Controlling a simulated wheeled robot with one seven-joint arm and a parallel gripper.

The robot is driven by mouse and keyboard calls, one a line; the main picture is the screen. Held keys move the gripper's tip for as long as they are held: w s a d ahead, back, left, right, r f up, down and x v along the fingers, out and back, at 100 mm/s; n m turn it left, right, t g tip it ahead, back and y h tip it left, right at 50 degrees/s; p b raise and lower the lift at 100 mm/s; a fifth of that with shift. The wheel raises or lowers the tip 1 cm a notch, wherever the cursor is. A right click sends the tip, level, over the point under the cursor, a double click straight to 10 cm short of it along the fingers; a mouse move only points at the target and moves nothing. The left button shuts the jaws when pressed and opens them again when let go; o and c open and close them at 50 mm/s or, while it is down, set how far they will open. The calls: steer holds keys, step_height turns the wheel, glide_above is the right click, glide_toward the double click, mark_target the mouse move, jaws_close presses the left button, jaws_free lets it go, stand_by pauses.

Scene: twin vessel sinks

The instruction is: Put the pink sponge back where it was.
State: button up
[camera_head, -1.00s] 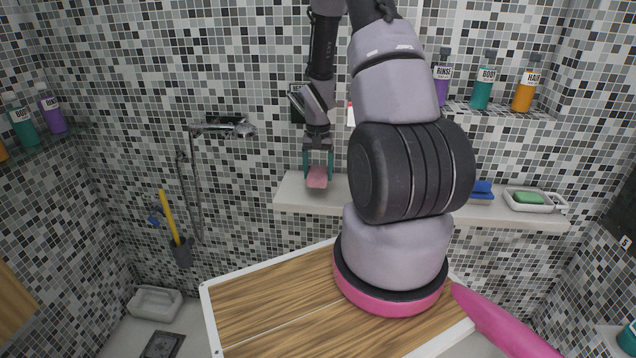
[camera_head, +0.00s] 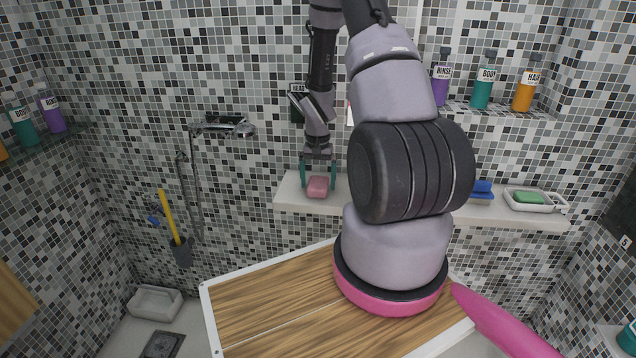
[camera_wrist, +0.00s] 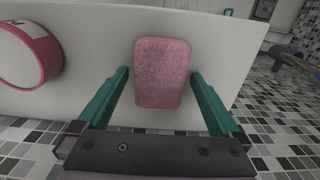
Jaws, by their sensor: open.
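The pink sponge (camera_head: 318,187) lies on the left part of the white wall shelf (camera_head: 296,199) in the head view. In the wrist view the pink sponge (camera_wrist: 162,72) sits between my two teal fingers, with a gap on each side. My gripper (camera_head: 318,178) is open and points down around the sponge at shelf height. In the wrist view my gripper (camera_wrist: 160,88) shows its fingers apart, not pressing on the sponge.
A pink round item (camera_wrist: 30,55) stands beside the sponge in the wrist view. A blue sponge (camera_head: 482,192) and a green soap in a white dish (camera_head: 530,208) are on the right of the shelf. Bottles (camera_head: 485,82) stand on a higher shelf. My arm hides the shelf's middle.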

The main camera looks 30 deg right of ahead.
step_height(320, 180, up, 12)
step_height(320, 180, up, 9)
steer(key=t, duration=0.1)
glide_above(318, 182)
steer(key=a, duration=0.2)
steer(key=s+a+r+n+t+y, duration=0.1)
steer(key=s+a+r+t, duration=0.2)
steer(key=s+r, duration=0.6)
steer(key=s+a+r+n+t+y, duration=0.1)
steer(key=s+a+r+t, duration=0.2)
steer(key=s+a+r, duration=0.5)
step_height(318, 182, up, 5)
steer(key=s, duration=0.2)
steer(key=shift+s+a+f+n, duration=0.15)
steer(key=shift+s+n, duration=0.15)
